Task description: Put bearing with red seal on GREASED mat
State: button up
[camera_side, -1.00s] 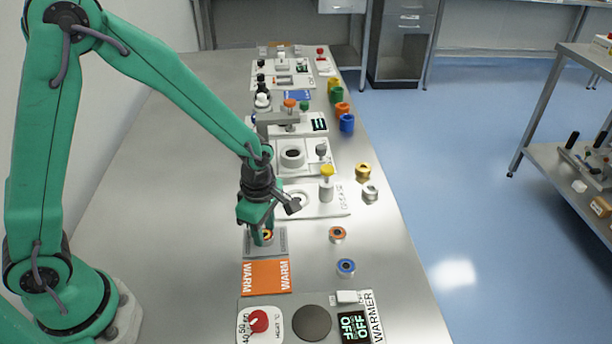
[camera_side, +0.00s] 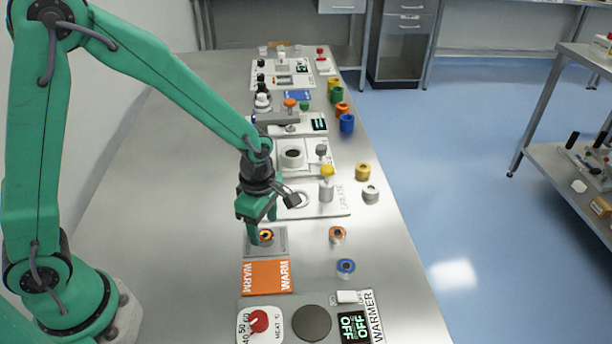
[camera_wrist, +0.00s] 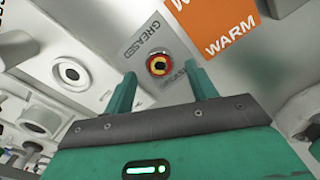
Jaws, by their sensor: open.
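The bearing with the red seal (camera_wrist: 158,64) rests on the grey GREASED mat (camera_wrist: 139,54), its red and yellow rings showing around a dark centre. In the side view the bearing (camera_side: 266,235) sits on the mat (camera_side: 279,246) just behind the orange mat. My gripper (camera_wrist: 161,84) is open, with one finger to each side of the bearing in the wrist view and nothing held between them. In the side view my gripper (camera_side: 254,236) hangs just above and to the left of the bearing, which now shows clear of the fingers.
The orange WARM mat (camera_side: 266,277) lies directly in front. The warmer (camera_side: 311,322) is nearer the camera. Bearings with an orange seal (camera_side: 337,234) and a blue seal (camera_side: 346,266) stand to the right. The grease station (camera_side: 316,207) stands behind.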

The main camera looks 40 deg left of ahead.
aim_at(264, 235)
notch_tip(264, 235, up, 10)
jog(key=shift+r, duration=0.2)
dwell(0.3)
dwell(0.4)
jog(key=s+a+r+m+t, duration=0.2)
jog(key=s+a+r+m, duration=0.2)
jog(key=m, duration=0.6)
jog(key=s+a+r+m+t, duration=0.3)
jog(key=s+a+r+m, duration=0.2)
jog(key=s+r+m, duration=0.2)
jog(key=shift+s+a+m+t, duration=0.25)
jog(key=shift+s+m, duration=0.95)
jog(key=shift+m, duration=0.8)
